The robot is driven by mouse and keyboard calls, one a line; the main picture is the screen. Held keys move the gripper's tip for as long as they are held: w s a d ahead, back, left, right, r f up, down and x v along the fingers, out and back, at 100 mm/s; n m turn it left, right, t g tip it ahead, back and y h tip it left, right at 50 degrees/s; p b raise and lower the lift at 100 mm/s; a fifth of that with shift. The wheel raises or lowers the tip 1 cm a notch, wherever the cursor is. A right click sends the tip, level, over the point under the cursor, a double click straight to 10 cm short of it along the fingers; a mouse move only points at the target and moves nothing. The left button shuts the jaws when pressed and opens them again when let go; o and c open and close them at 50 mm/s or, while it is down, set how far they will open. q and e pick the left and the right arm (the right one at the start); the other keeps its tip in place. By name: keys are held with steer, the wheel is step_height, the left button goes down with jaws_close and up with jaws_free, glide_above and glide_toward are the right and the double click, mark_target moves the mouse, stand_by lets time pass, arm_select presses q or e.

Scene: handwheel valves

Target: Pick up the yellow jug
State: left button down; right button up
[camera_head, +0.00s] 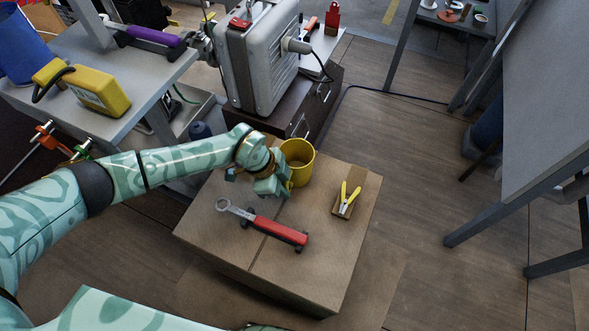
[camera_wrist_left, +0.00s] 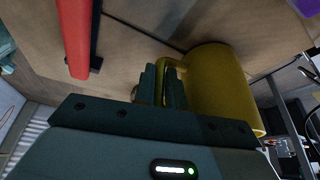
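The yellow jug (camera_head: 300,163) stands upright at the back of the cardboard box top (camera_head: 330,240). My left gripper (camera_head: 284,186) is at the jug's near left side, low by the box top. My right gripper is not in view.
A grey metal case (camera_head: 260,60) stands behind on a dark cabinet. A yellow multimeter-like device (camera_head: 100,92) lies on the left table.

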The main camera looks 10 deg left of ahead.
arm_select(q)
steer(key=shift+r, duration=0.1)
